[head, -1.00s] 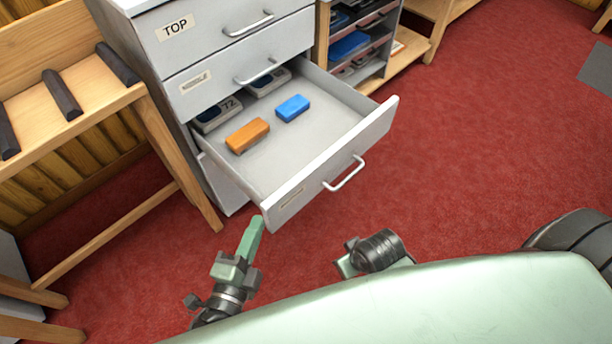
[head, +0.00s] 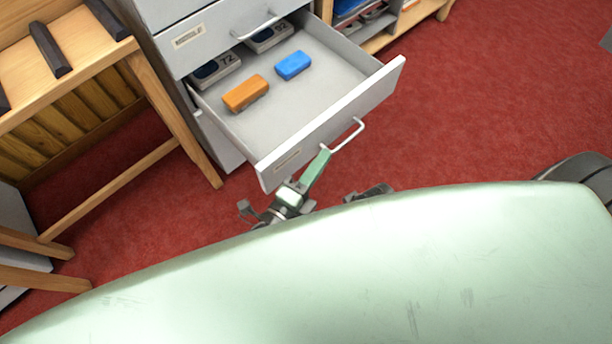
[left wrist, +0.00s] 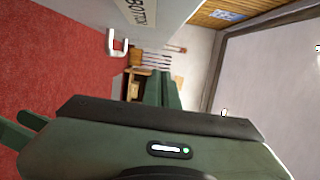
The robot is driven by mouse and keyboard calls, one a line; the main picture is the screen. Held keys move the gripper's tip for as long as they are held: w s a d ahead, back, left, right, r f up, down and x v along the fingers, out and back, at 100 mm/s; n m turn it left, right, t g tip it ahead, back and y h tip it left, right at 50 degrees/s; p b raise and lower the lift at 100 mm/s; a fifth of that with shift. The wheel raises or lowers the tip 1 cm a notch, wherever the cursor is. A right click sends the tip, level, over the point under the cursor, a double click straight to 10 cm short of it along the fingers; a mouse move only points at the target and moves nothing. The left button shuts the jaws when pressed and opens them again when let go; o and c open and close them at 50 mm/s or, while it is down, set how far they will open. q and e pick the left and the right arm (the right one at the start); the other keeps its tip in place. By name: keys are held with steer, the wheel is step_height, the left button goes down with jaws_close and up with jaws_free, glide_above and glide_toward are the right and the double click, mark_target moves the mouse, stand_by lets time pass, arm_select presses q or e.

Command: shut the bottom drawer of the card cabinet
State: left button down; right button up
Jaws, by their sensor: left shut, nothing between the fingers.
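The grey card cabinet (head: 184,60) stands at the upper left in the head view. Its bottom drawer (head: 318,128) is pulled far out, with a pale handle (head: 346,136) on its front. In the left wrist view the drawer front (left wrist: 165,14) bears a partly cut-off "BOTTOM" label, and the handle (left wrist: 118,45) is left of the fingers. My left gripper (head: 322,156) is shut and empty, close to the drawer front by the handle's left end. I cannot tell whether it touches. My right gripper (head: 368,192) is mostly hidden behind my body.
Red floor on the right is clear.

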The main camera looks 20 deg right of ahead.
mark_target(310, 147)
arm_select(q)
steer(key=w, duration=0.4)
steer(key=shift+w+a, duration=0.15)
steer(key=shift+a, duration=0.25)
arm_select(e)
steer(key=shift+w+r, duration=0.25)
steer(key=shift+r, duration=0.05)
steer(key=shift+s, duration=0.1)
